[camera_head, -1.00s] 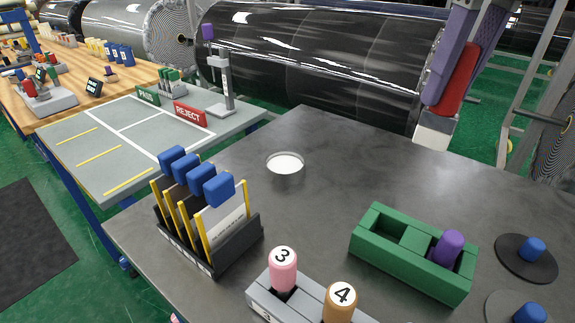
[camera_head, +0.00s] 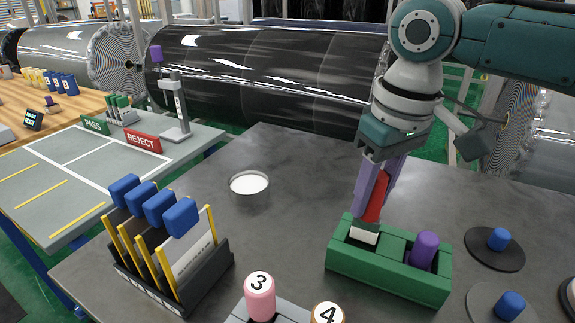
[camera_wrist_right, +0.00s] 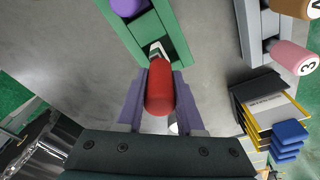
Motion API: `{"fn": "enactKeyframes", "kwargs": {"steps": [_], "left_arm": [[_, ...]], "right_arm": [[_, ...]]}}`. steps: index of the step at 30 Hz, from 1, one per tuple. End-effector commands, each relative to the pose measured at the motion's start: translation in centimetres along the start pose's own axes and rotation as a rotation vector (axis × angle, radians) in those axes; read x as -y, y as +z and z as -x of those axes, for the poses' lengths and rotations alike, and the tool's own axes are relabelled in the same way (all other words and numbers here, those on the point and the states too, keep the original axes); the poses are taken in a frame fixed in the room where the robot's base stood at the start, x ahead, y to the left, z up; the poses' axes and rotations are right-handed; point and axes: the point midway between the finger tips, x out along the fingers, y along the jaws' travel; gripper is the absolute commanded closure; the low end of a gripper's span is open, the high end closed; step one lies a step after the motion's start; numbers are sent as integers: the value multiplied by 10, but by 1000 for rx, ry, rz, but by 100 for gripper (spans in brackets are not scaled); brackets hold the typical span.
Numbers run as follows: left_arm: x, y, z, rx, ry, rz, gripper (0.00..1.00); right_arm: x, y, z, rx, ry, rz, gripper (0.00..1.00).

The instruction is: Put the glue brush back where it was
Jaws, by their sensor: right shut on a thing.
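The glue brush (camera_head: 376,206), with a red handle and a white end, is between the purple fingers of my right gripper (camera_head: 377,192), which is shut on it. The brush is almost upright, white end down, at the left compartment of the green holder (camera_head: 385,276). The wrist view also shows the red handle (camera_wrist_right: 160,88) in the fingers and the white end at the green holder (camera_wrist_right: 172,38). I cannot tell whether the white end touches the compartment floor. A purple-handled item (camera_head: 424,249) stands in the holder's right compartment. My left gripper is not in view.
A shallow white dish (camera_head: 249,183) lies on the dark table. A black rack (camera_head: 190,280) with blue-topped cards stands at left. Numbered pegs, pink 3 (camera_head: 260,296) and orange 4 (camera_head: 327,313), are in front. Blue-knobbed discs (camera_head: 497,248) lie right of the holder.

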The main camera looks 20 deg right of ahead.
Motion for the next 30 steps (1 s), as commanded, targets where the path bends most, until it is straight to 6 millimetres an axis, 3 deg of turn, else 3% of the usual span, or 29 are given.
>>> {"fn": "enactKeyframes", "kwargs": {"steps": [6, 18, 19, 26, 30], "left_arm": [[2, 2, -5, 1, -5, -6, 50], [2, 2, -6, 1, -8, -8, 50], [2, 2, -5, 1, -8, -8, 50], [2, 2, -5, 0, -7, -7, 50], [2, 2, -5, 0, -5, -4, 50]], "right_arm": [[0, 5, -33, 3, 0, 0, 100], [0, 5, -38, 1, 0, 0, 100], [0, 5, -38, 1, 0, 1, 62], [0, 5, -37, 1, 0, 1, 36], [0, 5, -37, 1, 0, 0, 34]]}}
